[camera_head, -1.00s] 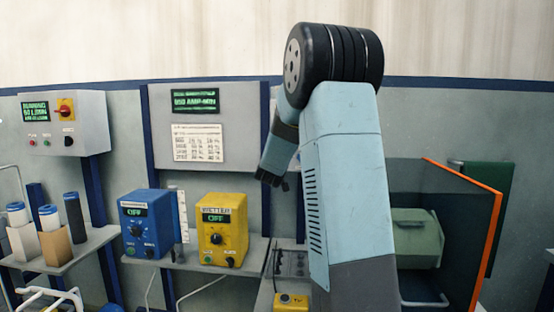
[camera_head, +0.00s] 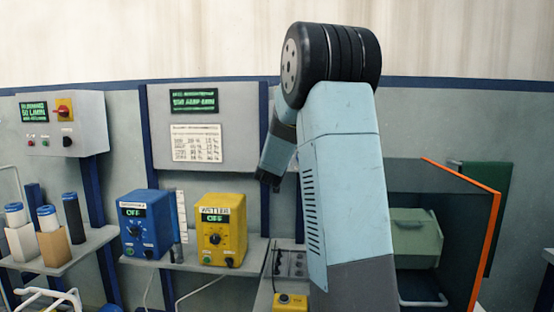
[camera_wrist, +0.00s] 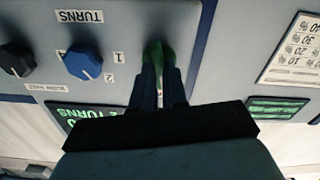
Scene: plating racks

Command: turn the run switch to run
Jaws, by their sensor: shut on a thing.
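My gripper (camera_wrist: 158,60) is shut on a green switch knob (camera_wrist: 168,50) on a grey panel, in the wrist view, which shows the panel upside down. The fingers sit on both sides of the knob and hide part of it, so I cannot read its position or label. I take this knob for the run switch. In the head view my gripper (camera_head: 269,184) reaches behind my forearm, and the knob is hidden. A blue knob (camera_wrist: 84,62) labelled TURNS, marked 1 and 2, is beside it. A green-lit display (camera_wrist: 88,113) reads TURNS, partly covered.
A black knob (camera_wrist: 16,60) is past the blue one. In the head view a blue box (camera_head: 147,224) and a yellow box (camera_head: 219,230), both reading OFF, stand on a shelf. An orange-edged screen (camera_head: 487,245) is at the right.

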